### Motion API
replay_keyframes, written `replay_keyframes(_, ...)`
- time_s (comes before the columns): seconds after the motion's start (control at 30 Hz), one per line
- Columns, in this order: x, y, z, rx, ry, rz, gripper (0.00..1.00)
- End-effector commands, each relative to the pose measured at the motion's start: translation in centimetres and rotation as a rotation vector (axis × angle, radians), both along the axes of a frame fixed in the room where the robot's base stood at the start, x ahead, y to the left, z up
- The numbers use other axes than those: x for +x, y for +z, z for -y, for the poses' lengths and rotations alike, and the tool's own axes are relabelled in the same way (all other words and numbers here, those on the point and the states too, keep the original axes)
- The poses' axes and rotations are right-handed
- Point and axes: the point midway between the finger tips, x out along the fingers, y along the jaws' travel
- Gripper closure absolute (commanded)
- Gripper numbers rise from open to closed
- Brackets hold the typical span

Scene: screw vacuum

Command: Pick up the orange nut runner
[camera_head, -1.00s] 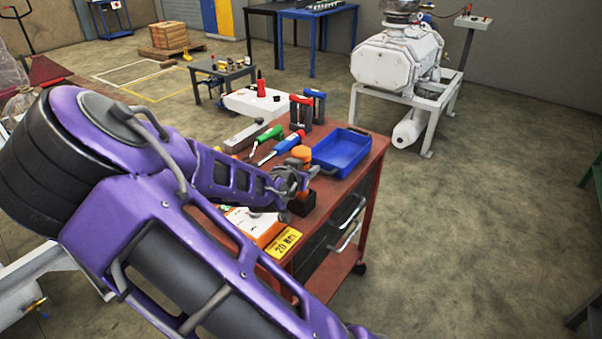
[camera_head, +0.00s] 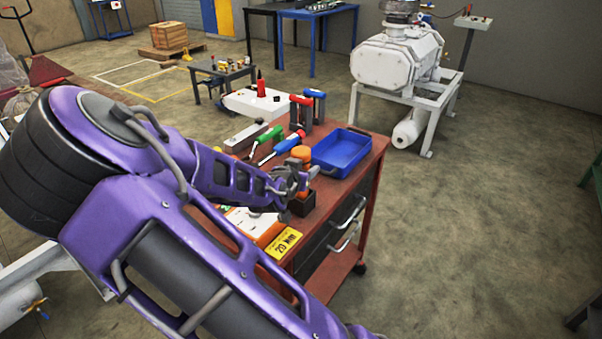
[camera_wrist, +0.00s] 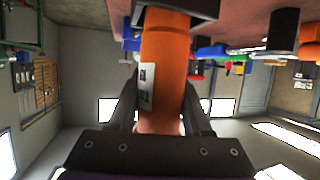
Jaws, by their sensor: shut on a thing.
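The orange nut runner (camera_wrist: 165,65) is an orange cylinder with a small white label. It fills the middle of the wrist view between the two dark fingers of my gripper (camera_wrist: 160,110), which is shut on it.
The red cart (camera_head: 335,192) also holds a blue tray (camera_head: 341,151), a green-handled tool (camera_head: 268,134), a blue-handled tool (camera_head: 288,143) and red and blue clamp-like tools behind. A yellow card (camera_head: 284,242) is at the near edge. Open floor lies to the right.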

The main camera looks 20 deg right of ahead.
Motion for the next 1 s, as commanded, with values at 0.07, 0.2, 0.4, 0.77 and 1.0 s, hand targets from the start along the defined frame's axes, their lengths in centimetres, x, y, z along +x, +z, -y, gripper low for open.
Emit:
replay_keyframes(0.07,0.0,0.0,0.0,0.000,0.000,0.000,1.00)
replay_keyframes(0.2,0.0,0.0,0.0,0.000,0.000,0.000,1.00)
replay_keyframes(0.4,0.1,0.1,0.0,-0.001,0.001,0.003,1.00)
replay_keyframes(0.77,0.1,2.5,-0.1,0.001,0.002,0.007,1.00)
replay_keyframes(1.0,0.1,7.3,-0.1,0.000,0.003,0.007,1.00)
